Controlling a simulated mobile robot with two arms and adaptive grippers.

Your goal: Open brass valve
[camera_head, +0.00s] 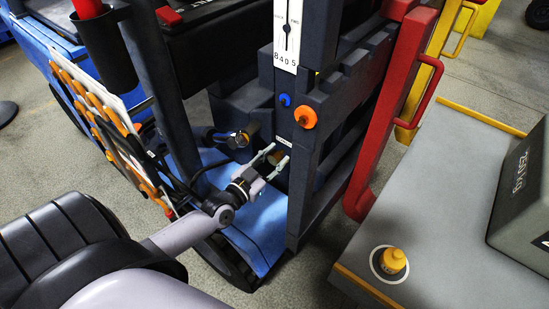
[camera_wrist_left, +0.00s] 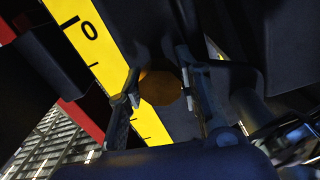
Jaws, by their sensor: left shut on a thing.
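The brass valve (camera_wrist_left: 160,88) shows in the left wrist view as a dull orange-brown, many-sided knob, dimly lit. My left gripper (camera_wrist_left: 158,92) has one finger on each side of it, and its fingers are shut on it. In the head view my left gripper (camera_head: 277,157) reaches in from the left to the lower part of the dark post, below a small white label. Only a small brownish bit of the valve shows there between the fingers. My right gripper is in neither view.
An orange knob (camera_head: 305,118) and a blue knob (camera_head: 285,100) sit on the dark fixture above my gripper. A black fitting (camera_head: 238,139) with a cable is close behind my wrist. A red handrail (camera_head: 400,95) and a grey cart top (camera_head: 455,170) stand to the right.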

